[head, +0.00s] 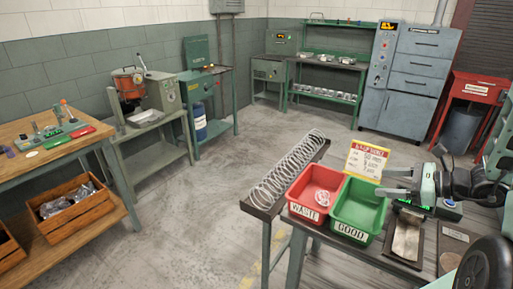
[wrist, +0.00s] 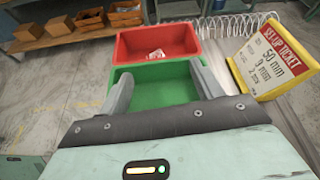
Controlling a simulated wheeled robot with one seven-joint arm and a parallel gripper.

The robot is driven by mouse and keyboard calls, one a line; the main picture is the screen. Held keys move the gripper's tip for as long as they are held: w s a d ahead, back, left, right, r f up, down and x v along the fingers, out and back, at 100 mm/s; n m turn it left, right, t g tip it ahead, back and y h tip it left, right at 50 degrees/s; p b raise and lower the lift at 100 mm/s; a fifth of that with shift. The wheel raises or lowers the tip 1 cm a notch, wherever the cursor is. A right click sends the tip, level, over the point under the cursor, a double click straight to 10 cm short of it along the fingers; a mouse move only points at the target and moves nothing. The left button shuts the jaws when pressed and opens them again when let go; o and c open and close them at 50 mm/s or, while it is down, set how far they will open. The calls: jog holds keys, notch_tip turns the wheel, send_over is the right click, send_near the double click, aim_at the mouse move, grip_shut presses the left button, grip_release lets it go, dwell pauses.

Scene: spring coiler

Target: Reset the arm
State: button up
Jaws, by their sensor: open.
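My gripper (head: 384,181) is open at the right of the head view, with its two grey fingers apart and pointing left. In the wrist view my gripper (wrist: 160,75) has nothing between its fingers. They point over the green bin (wrist: 135,70), labelled GOOD, which also shows in the head view (head: 352,230). The green bin looks empty where I can see into it. My arm comes in from the right edge of the head view above the bench.
A row of wire coils (head: 288,170) lies along the bench's left edge. A yellow setup ticket (head: 366,160) stands behind the green bin. The floor beyond is clear.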

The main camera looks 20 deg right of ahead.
jog(key=s+a+r+n+g+y, duration=0.15)
jog(key=a+n+g, duration=0.4)
jog(key=a, duration=0.55)
jog(key=s+a+r+n+g+y, duration=0.1)
jog(key=a+r+n+g+y, duration=0.15)
jog(key=a+n+g, duration=0.55)
jog(key=s+a+r+n+t+h, duration=0.1)
jog(key=s+a+n+h, duration=0.4)
jog(key=n, duration=0.6)
jog(key=s+a+r+n+t+h, duration=0.1)
jog(key=s+a+r+n+h, duration=0.2)
jog(key=s+a+n+h, duration=0.3)
jog(key=shift+s+a+n, duration=1.45)
jog(key=shift+a+n, duration=0.9)
jog(key=shift+a, duration=0.8)
